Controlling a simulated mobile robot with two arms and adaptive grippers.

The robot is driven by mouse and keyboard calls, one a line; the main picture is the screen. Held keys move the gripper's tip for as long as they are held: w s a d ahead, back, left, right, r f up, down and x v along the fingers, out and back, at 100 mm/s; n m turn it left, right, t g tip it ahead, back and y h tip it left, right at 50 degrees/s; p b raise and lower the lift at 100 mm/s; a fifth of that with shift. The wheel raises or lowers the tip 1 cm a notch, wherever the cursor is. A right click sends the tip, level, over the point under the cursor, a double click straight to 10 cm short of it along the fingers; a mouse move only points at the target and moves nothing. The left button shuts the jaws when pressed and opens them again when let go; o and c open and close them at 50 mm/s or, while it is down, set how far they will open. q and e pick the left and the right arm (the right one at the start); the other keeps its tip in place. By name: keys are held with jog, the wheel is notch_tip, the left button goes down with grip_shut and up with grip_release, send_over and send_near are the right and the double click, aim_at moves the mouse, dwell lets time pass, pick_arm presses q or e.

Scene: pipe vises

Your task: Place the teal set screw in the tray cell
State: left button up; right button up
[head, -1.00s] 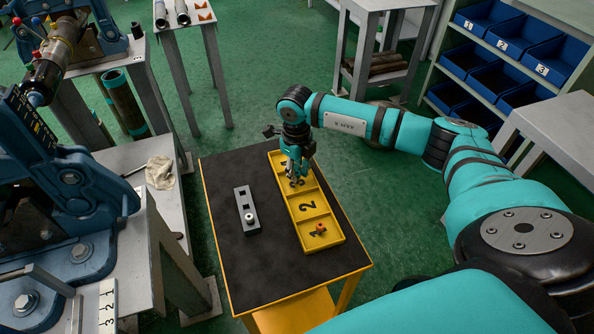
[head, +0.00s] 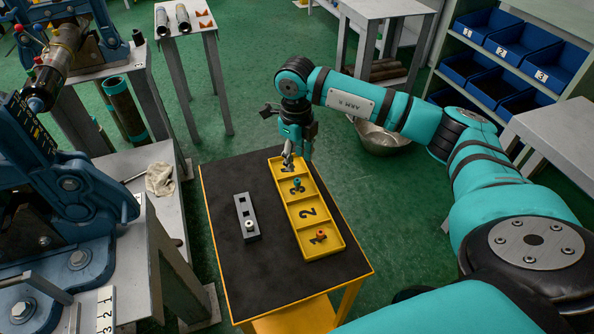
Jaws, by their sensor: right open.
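The teal set screw (head: 298,184) stands in the cell marked 3 of the yellow tray (head: 334,222). My right gripper (head: 289,163) is open and empty, above the far end of the tray, beyond the teal screw and apart from it. It partly hides the far cell and its number. An orange-red screw (head: 321,235) is in the near cell, on its number. The cell marked 2 is empty. My left gripper is not in view.
A grey block (head: 243,210) with holes lies left of the tray, with a pale screw (head: 249,224) at its near end. Both rest on the black-topped table (head: 225,270). Blue vises stand at left. A metal bowl (head: 382,138) sits on the floor behind my right arm.

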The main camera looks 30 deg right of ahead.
jog(key=shift+r, duration=2.1)
jog(key=shift+s+f, duration=0.1)
